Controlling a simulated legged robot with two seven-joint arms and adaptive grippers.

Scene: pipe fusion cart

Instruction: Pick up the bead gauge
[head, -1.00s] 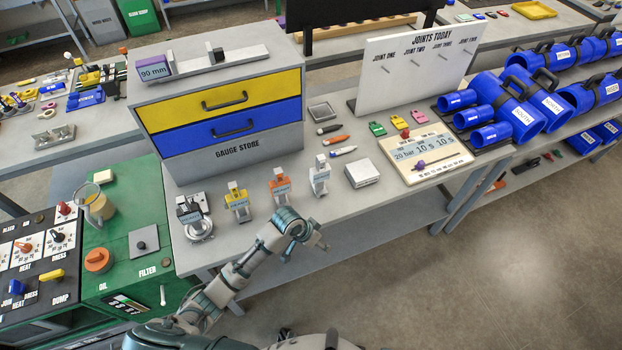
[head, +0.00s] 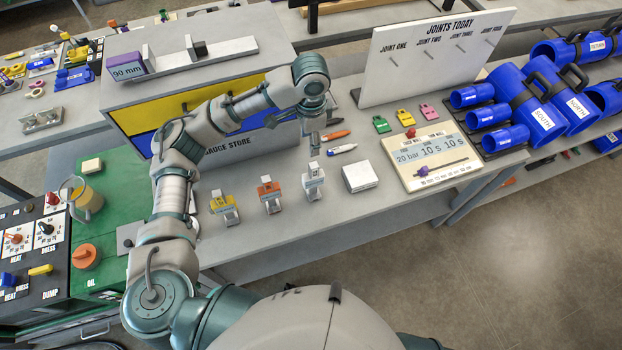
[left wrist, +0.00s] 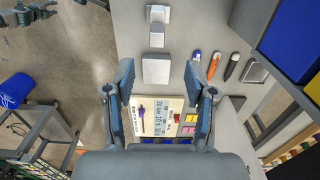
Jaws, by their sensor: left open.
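I cannot tell for certain which thing is the bead gauge. Small upright tools with yellow (head: 224,206), orange (head: 269,193) and white (head: 313,182) heads stand in a row along the bench's front; their labels are too small to read. My left gripper (head: 294,128) is raised over the bench before the gauge store, partly hidden by its own wrist. In the left wrist view its fingers (left wrist: 158,68) are open and empty, with a pale square block (left wrist: 156,70) below between them. The white tool (left wrist: 157,27) shows beyond it. A grey mechanical part (left wrist: 30,14), possibly my right gripper, is cut off at the corner.
The gauge store (head: 255,158) stands behind, partly covered by my arm, with a 90 mm slide (head: 180,62) on top. Pens (head: 336,135), coloured tags (head: 404,117), a timer board (head: 432,157) and blue pipe clamps (head: 487,118) lie to the right. A joints board (head: 430,55) stands behind.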

